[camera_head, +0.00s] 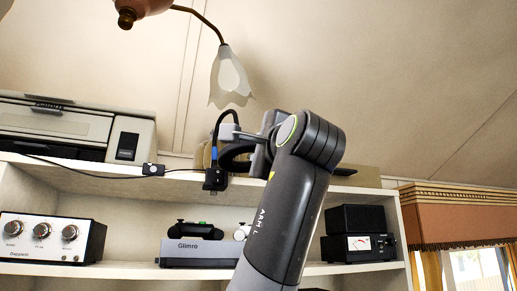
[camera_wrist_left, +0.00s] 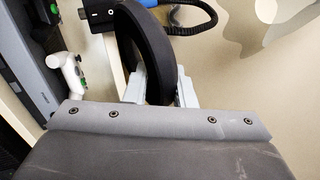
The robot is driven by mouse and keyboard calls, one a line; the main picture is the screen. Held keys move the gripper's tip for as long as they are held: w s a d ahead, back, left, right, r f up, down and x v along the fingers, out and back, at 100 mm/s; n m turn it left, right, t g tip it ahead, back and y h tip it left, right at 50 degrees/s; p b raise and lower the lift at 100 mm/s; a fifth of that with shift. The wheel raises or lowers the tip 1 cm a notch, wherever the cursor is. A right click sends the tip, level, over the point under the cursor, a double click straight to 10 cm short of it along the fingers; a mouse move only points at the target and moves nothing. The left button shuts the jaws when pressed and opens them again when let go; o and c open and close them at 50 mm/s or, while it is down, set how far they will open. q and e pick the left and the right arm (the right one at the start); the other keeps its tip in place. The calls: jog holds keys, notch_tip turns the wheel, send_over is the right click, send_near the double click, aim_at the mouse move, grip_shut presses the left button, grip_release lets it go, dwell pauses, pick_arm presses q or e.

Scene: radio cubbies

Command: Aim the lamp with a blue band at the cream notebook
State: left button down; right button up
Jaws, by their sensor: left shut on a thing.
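The lamp with a blue band (camera_head: 215,180) has its black base at the edge of the upper shelf, and its dark gooseneck arches up and right towards my left gripper (camera_head: 238,133). Its blue band also shows at the top of the left wrist view (camera_wrist_left: 110,12). My left gripper in the wrist view (camera_wrist_left: 160,88) is shut on a dark rounded piece (camera_wrist_left: 145,50), apparently the lamp's head. Where the gooseneck meets that piece is hidden. I cannot make out the cream notebook for sure in either view. My right gripper is not in view.
A large beige device (camera_head: 60,125) stands left on the shelf top. A Glimro console (camera_head: 192,252) with controllers, a knobbed box (camera_head: 45,238) and a metered box (camera_head: 358,247) fill the cubbies below. A white flower-shaped lampshade (camera_head: 229,80) hangs above the gripper.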

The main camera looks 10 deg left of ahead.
pick_arm(q)
jog(key=shift+w+d+y, duration=0.15)
jog(key=shift+w+y, duration=0.05)
jog(key=shift+y, duration=0.1)
jog(key=c, duration=1.5)
grip_release()
jog(key=o, duration=0.3)
jog(key=shift+w, duration=0.1)
